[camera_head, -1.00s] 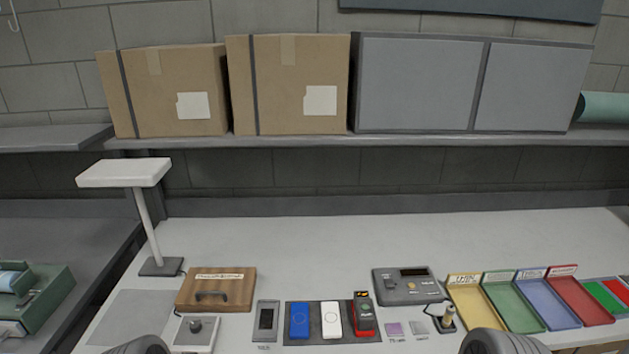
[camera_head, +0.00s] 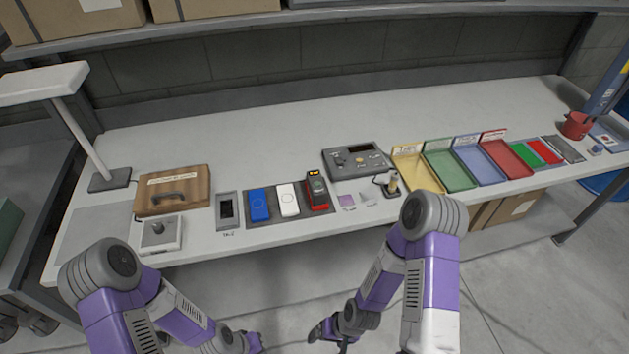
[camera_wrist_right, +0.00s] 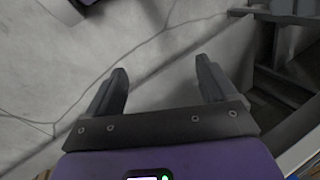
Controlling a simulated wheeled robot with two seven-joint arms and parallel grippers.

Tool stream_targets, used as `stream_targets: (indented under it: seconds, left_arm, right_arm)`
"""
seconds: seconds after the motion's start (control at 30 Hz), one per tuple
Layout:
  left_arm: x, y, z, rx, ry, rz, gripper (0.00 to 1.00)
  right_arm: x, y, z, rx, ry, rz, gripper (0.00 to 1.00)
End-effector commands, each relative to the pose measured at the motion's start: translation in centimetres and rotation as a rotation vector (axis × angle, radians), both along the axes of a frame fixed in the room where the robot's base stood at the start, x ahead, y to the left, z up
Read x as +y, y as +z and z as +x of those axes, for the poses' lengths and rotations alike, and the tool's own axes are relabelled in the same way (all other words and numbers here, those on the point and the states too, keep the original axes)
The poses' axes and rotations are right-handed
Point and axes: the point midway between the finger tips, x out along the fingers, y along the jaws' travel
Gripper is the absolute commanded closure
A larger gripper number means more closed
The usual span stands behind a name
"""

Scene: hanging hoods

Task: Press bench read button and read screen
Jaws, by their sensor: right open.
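No reading can be made out on the screen at this size. My right gripper (camera_head: 325,331) hangs low in front of the bench, well below and apart from the device. In the right wrist view its two fingers (camera_wrist_right: 162,90) are spread with nothing between them. My left gripper (camera_head: 248,343) is at the bottom edge, also below the bench; its fingers are too small to judge.
A red handheld device (camera_head: 318,191) with a lit display lies beside white and blue devices on a dark mat. A wooden box (camera_head: 172,189) is left. The bench's back strip is clear.

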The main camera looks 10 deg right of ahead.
Motion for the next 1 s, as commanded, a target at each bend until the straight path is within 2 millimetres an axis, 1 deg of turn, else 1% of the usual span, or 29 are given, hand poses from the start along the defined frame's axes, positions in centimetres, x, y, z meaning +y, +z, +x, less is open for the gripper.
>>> stream_targets:
  seconds: [0.47, 0.5, 0.57, 1.0]
  left_arm:
    - [0.00, 0.00, 0.00, 0.000, 0.000, 0.000, 1.00]
    - [0.00, 0.00, 0.01, 0.000, 0.000, 0.000, 1.00]
    - [0.00, 0.00, 0.01, 0.000, 0.000, 0.000, 1.00]
    - [0.00, 0.00, 0.00, 0.000, 0.000, 0.000, 1.00]
  right_arm:
    - [-0.02, 0.00, 0.04, -0.001, 0.001, 0.000, 0.15]
    - [-0.02, 0.00, 0.04, -0.001, 0.001, 0.000, 0.17]
    - [-0.01, 0.01, 0.04, -0.001, 0.001, 0.000, 0.26]
    - [-0.01, 0.01, 0.03, -0.001, 0.001, 0.000, 0.93]
